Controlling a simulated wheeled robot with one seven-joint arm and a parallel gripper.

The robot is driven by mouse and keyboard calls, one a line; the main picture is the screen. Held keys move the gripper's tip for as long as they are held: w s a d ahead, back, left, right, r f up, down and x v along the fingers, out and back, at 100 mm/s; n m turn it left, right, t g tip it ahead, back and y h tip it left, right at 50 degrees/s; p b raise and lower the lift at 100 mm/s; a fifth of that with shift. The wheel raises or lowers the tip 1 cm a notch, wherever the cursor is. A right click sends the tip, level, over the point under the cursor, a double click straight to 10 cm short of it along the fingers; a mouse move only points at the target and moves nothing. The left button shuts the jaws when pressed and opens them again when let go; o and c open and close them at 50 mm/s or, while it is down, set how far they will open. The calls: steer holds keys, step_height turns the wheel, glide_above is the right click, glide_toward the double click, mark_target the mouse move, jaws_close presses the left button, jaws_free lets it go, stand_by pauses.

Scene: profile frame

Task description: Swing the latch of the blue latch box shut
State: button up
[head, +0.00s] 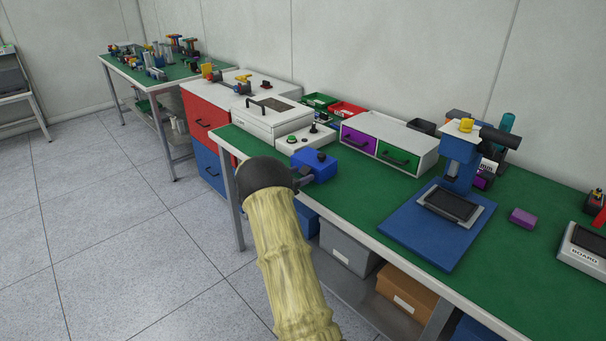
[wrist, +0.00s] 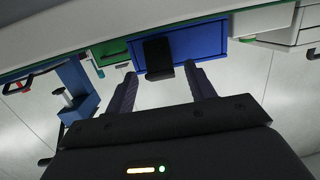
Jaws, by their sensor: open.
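The blue latch box (head: 316,164) sits on the green bench top near its front left edge, with a small dark part on its top. In the wrist view the blue box (wrist: 207,40) fills the upper middle, and its black latch (wrist: 157,52) stands out from the face. My gripper (wrist: 160,70) is open, its two dark fingers pointing at the box, one on each side of the latch. I cannot tell whether a finger touches it. In the head view my arm and wrist hide most of the gripper, close to the box's left side.
Behind the box stand a white button panel (head: 305,138) and a white lidded case (head: 270,122). A white unit with purple and green drawers (head: 389,143) is to the right. A blue press (head: 457,165) stands farther right. Green bench top between box and press is clear.

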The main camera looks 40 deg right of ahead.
steer(key=v, duration=1.5)
steer(key=shift+p, duration=0.3)
steer(key=shift+a, duration=0.15)
